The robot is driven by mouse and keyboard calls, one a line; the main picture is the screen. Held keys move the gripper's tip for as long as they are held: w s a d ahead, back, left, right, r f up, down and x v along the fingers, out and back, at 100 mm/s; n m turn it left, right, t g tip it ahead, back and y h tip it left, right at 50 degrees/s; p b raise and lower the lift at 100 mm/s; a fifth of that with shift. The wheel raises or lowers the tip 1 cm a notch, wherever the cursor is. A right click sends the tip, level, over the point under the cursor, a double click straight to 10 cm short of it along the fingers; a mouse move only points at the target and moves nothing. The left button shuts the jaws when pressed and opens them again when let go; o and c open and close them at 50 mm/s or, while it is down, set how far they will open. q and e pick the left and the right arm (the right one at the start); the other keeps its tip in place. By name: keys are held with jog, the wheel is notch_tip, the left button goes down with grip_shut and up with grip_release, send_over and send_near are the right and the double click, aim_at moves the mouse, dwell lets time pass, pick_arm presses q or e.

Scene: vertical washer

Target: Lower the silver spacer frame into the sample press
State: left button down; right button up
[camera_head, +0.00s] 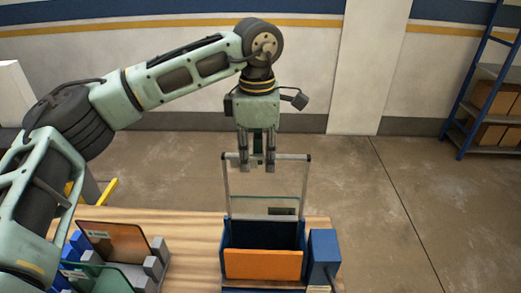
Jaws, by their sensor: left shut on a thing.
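The silver spacer frame (226,185) hangs upright from my left gripper (257,166), whose fingers are shut on its top bar. The sample press (262,264), a blue open-topped box with an orange front plate, stands on the wooden table directly below. The frame's lower end reaches the press's top opening; whether it is inside or just behind the rim I cannot tell. A clear pane with a dark label (283,211) shows between the frame's sides, just above the press. My right gripper is not in view.
A blue block (324,252) stands against the press's right side. At the left, a grey slotted rack (155,262) holds a brown plate (115,243) and a green-edged clear plate (100,279). Bare table (190,240) lies between rack and press. A blue shelf unit (478,95) stands far right.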

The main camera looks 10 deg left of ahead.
pick_arm(q)
jog(key=s+f+b, duration=0.1)
jog(key=s, duration=0.1)
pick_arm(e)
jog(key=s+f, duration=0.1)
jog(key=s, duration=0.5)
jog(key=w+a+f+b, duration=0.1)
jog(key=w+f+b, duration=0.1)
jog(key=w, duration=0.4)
pick_arm(q)
jog(key=b, duration=0.3)
send_over(258, 219)
notch_tip(258, 219, down, 9)
notch_tip(258, 219, down, 2)
jog(key=shift+w+f+b, duration=0.1)
jog(key=shift+f+b, duration=0.05)
jog(key=shift+b, duration=1)
jog(key=shift+f+b, duration=1.8)
jog(key=shift+f, duration=0.55)
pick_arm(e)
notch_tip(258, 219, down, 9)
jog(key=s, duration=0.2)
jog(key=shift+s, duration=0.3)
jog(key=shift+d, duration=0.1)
pick_arm(q)
jog(key=c, duration=1.7)
grip_release()
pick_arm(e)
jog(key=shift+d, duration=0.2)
